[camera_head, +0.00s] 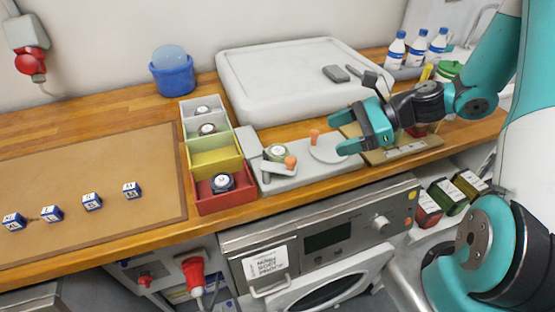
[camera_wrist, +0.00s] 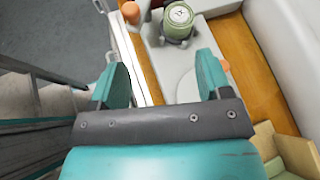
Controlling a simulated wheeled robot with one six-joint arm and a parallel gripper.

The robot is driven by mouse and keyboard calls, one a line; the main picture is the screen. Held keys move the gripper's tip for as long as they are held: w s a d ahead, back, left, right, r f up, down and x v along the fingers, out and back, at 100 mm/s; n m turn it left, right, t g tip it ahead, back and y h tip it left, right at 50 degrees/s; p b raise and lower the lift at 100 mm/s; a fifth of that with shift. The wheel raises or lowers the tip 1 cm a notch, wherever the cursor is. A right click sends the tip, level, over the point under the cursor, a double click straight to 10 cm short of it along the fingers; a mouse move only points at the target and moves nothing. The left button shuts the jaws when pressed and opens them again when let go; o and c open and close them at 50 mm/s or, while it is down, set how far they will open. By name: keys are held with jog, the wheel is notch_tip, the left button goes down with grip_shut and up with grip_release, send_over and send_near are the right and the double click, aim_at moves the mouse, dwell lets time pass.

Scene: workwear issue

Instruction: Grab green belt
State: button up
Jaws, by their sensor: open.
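The green belt (camera_head: 276,151) is a small coil with a round white label on top. It sits on a grey fixture (camera_head: 265,176), near an orange-knobbed lever. In the wrist view the green belt (camera_wrist: 180,22) is at the top, beyond my fingertips and slightly right of centre. My gripper (camera_head: 341,134) is open and empty, to the right of the belt and apart from it. In the wrist view both teal fingers of my gripper (camera_wrist: 161,70) are spread wide with nothing between them.
Orange knobs (camera_head: 290,161) (camera_head: 314,136) stand up on the fixture. Left of it, a red bin (camera_head: 207,205) and pale bins hold dark coils; the yellow bin (camera_head: 214,160) looks empty. A white slab (camera_head: 290,75) lies behind. Lettered cubes (camera_head: 92,202) sit on a brown mat (camera_head: 100,165).

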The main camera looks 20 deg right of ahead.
jog(key=d+f+m+t, duration=0.2)
jog(key=d+m, duration=0.1)
jog(key=p, duration=0.2)
send_near(281, 151)
jog(key=x, duration=0.5)
jog(key=shift+w+f, duration=0.1)
jog(key=shift+f, duration=0.05)
jog(key=p+x, duration=0.2)
jog(key=x, duration=0.3)
jog(key=shift+a+p, duration=0.15)
jog(key=shift+p, duration=0.15)
jog(key=shift+w+a, duration=0.1)
jog(key=shift+a, duration=0.1)
jog(key=shift+f, duration=0.1)
jog(key=shift+c, duration=0.4)
jog(key=c, duration=0.5)
jog(key=shift+c, duration=0.2)
